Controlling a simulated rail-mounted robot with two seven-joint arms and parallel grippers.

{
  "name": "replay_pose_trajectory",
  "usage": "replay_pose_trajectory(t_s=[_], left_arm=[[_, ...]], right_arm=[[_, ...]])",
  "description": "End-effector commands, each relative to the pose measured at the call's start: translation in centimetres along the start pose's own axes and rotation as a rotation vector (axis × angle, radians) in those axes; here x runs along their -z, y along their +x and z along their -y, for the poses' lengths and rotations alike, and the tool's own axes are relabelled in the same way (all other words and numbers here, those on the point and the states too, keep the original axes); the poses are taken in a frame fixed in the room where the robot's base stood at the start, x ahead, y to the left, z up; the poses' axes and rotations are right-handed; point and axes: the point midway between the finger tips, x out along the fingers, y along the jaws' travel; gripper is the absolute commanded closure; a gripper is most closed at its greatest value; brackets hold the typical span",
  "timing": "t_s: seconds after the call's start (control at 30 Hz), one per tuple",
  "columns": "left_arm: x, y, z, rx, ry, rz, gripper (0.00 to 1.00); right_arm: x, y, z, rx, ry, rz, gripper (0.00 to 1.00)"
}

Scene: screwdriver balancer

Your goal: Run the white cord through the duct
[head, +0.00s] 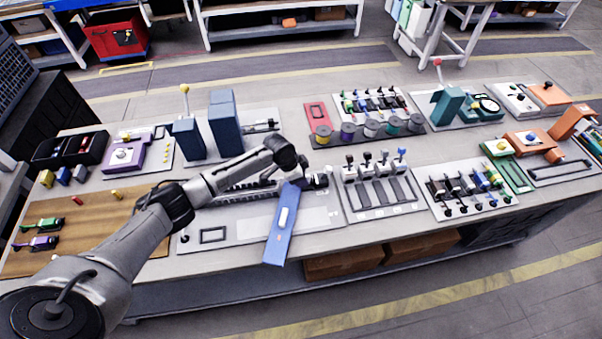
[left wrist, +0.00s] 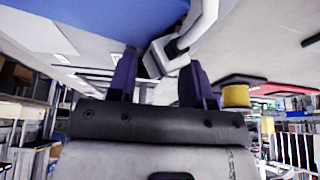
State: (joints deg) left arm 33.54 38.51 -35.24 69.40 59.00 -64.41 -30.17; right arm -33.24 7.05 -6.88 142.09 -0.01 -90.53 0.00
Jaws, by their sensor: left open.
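The slotted dark strip (head: 245,190), which looks like the duct, lies on the pale middle board in the head view, partly hidden by my left arm. A blue panel (head: 280,236) with a white bar on its face slants past the table's front edge. My left gripper (head: 303,182) is at the panel's upper end. In the left wrist view its two purple fingers (left wrist: 158,72) are apart. A bent white piece (left wrist: 182,45) shows just beyond and between them, beside a blue surface (left wrist: 90,15). I cannot tell whether it is the cord. My right gripper is not in view.
A board with several levers (head: 380,190) stands just right of the gripper. Behind are a row of spools (head: 370,130) and blue blocks (head: 226,122). A brown mat (head: 90,225) lies at left. The pale board is bare around its front right.

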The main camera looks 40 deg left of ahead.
Motion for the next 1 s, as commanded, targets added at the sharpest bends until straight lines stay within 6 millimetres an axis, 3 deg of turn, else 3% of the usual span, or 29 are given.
replay_pose_trajectory(t_s=[0.03, 0.27, 0.7, 1.0], left_arm=[[-0.9, 1.2, -1.0, -0.022, 0.001, 0.024, 0.45], [-0.8, 0.3, -0.9, -0.022, 0.001, 0.023, 0.45], [0.0, -8.7, 0.3, -0.002, 0.003, 0.007, 0.45], [0.2, -12.9, 0.7, 0.003, 0.003, 0.001, 0.45]], right_arm=[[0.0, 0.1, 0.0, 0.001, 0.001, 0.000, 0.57], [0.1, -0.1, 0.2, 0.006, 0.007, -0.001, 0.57], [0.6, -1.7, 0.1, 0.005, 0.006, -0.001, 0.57], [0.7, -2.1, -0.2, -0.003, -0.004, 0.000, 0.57]])
